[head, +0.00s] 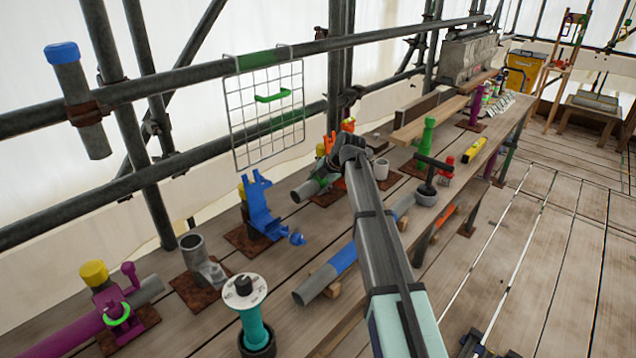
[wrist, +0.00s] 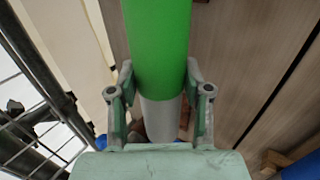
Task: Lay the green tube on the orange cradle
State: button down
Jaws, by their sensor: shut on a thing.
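The green tube (wrist: 158,45) runs lengthwise between my fingers in the wrist view, with a bare grey section (wrist: 160,118) below its green band. My gripper (wrist: 160,110) is shut on it. In the head view the tube's grey end (head: 303,191) and part of its green band show left of my gripper (head: 340,165); the rest is hidden behind my wrist. The orange cradle (head: 330,143) shows only in part, just behind and left of my wrist. I cannot tell whether the tube touches it.
A blue cradle (head: 260,208) stands nearer, left of my gripper. A blue-banded tube (head: 335,268) lies on the bench at my arm's left. A white cup (head: 381,169), a green figure (head: 428,132) and a dark pot (head: 425,194) stand to the right. A wire grid (head: 265,125) hangs behind.

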dwell(0.3)
jog(key=shift+c, duration=2.1)
grip_release()
jog(key=o, duration=0.4)
jog(key=shift+f, duration=0.1)
jog(key=shift+s, duration=0.1)
jog(key=p+v, duration=0.2)
jog(key=v, duration=0.7)
